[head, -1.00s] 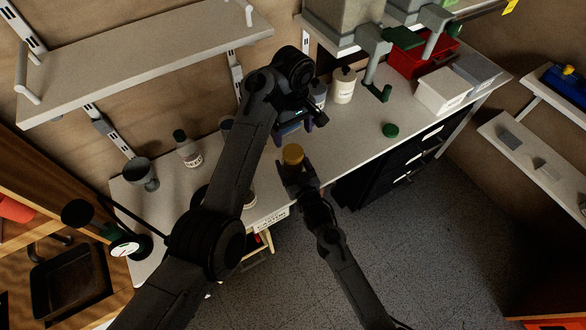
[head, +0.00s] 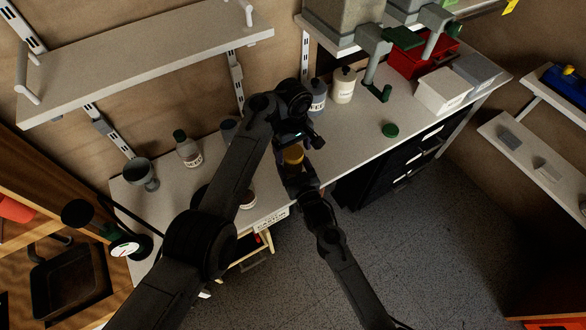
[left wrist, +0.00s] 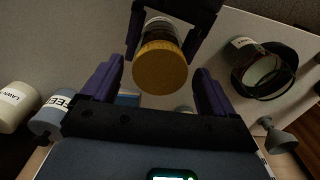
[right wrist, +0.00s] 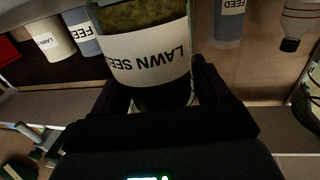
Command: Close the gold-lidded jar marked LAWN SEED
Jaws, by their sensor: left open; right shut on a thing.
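The LAWN SEED jar shows in the right wrist view (right wrist: 145,55), with its label upside down and greenish-brown contents behind clear walls. My right gripper (right wrist: 165,98) is shut on the jar. In the head view the gold lid (head: 293,155) tops the jar, held near the bench's front edge. In the left wrist view the gold lid (left wrist: 160,67) sits on the jar between the right gripper's fingers; I cannot tell how tightly it is seated. My left gripper (left wrist: 158,85) is open, its purple fingers on either side of the lid and apart from it.
A white bottle (head: 343,86) and a grey bottle marked FEED (head: 317,95) stand behind on the bench (head: 350,140). A clear bottle (head: 188,150) and a grey funnel (head: 142,175) stand at the left. A green cap (head: 390,130) lies at the right.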

